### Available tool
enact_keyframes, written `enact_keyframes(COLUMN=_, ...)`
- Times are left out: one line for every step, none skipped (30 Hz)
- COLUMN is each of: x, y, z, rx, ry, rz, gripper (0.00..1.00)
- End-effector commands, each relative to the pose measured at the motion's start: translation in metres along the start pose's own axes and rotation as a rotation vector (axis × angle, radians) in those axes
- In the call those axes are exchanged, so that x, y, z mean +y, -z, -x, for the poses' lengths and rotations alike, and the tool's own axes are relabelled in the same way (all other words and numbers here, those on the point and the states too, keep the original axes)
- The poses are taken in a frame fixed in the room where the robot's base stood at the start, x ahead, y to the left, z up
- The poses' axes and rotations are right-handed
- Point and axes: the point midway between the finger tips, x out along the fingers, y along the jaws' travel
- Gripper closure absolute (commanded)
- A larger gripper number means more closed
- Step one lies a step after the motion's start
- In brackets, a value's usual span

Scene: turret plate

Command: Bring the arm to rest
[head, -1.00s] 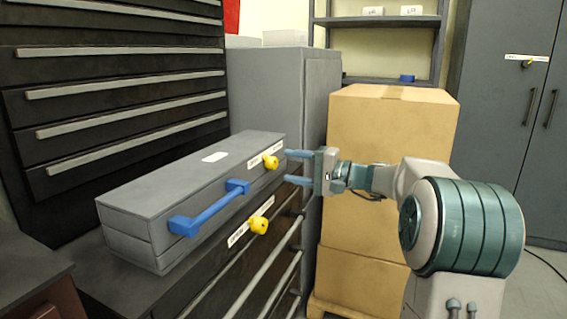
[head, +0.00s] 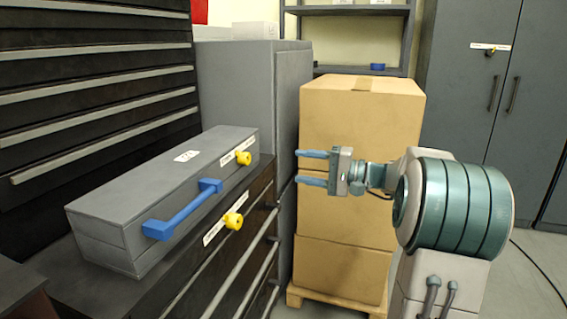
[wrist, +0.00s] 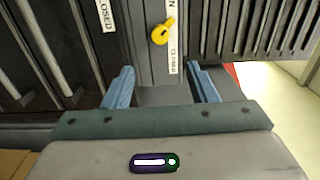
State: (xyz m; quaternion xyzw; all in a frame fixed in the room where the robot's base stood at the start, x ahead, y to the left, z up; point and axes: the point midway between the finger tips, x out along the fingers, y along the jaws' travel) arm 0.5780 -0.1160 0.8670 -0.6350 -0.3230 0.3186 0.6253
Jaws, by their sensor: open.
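My gripper (head: 313,168) is open and empty in the head view, its two blue fingers pointing left in front of the stacked cardboard boxes. It is to the right of the grey case and apart from it. In the wrist view my gripper (wrist: 163,85) shows its two blue fingers spread wide with nothing between them. My arm (head: 450,205) is folded on the right of the head view. The grey case (head: 140,190) has a blue handle (head: 185,208) and a yellow knob (head: 243,158). A yellow knob also shows beyond the fingers in the wrist view (wrist: 161,33).
The case lies on a dark drawer cabinet (head: 250,238) with a second yellow knob (head: 233,220). Cardboard boxes (head: 360,130) stand on a wooden pallet (head: 335,303) behind my gripper. Grey lockers (head: 465,80) stand at the right. Open floor (head: 520,270) shows at the lower right.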

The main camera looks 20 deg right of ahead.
Motion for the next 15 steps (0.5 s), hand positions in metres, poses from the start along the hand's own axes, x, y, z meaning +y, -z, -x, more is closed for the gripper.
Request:
enact_keyframes(x=0.0, y=0.0, z=0.0, rx=0.0, ry=0.0, rz=0.0, gripper=0.48)
enact_keyframes(x=0.0, y=0.0, z=0.0, rx=-0.001, ry=-0.001, rz=0.0, gripper=0.48)
enact_keyframes(x=-0.002, y=-0.001, z=-0.001, rx=-0.002, ry=-0.004, rz=0.0, gripper=0.48)
enact_keyframes(x=-0.003, y=-0.003, z=-0.003, rx=-0.005, ry=-0.01, rz=-0.001, gripper=0.48)
enact_keyframes(x=-0.005, y=-0.006, z=-0.005, rx=-0.01, ry=-0.02, rz=-0.002, gripper=0.48)
enact_keyframes(x=-0.009, y=-0.011, z=-0.009, rx=-0.021, ry=-0.041, rz=-0.005, gripper=0.48)
enact_keyframes(x=-0.012, y=-0.017, z=-0.013, rx=-0.031, ry=-0.061, rz=-0.009, gripper=0.48)
enact_keyframes(x=-0.015, y=-0.024, z=-0.017, rx=-0.042, ry=-0.088, rz=-0.013, gripper=0.48)
enact_keyframes(x=-0.02, y=-0.034, z=-0.024, rx=-0.06, ry=-0.13, rz=-0.018, gripper=0.48)
enact_keyframes(x=-0.024, y=-0.044, z=-0.028, rx=-0.074, ry=-0.165, rz=-0.021, gripper=0.48)
enact_keyframes(x=-0.027, y=-0.054, z=-0.033, rx=-0.09, ry=-0.204, rz=-0.026, gripper=0.48)
enact_keyframes(x=-0.031, y=-0.068, z=-0.038, rx=-0.11, ry=-0.259, rz=-0.028, gripper=0.48)
enact_keyframes(x=-0.034, y=-0.078, z=-0.042, rx=-0.125, ry=-0.301, rz=-0.03, gripper=0.48)
enact_keyframes(x=-0.035, y=-0.089, z=-0.045, rx=-0.138, ry=-0.343, rz=-0.031, gripper=0.48)
enact_keyframes(x=-0.038, y=-0.102, z=-0.047, rx=-0.155, ry=-0.399, rz=-0.029, gripper=0.48)
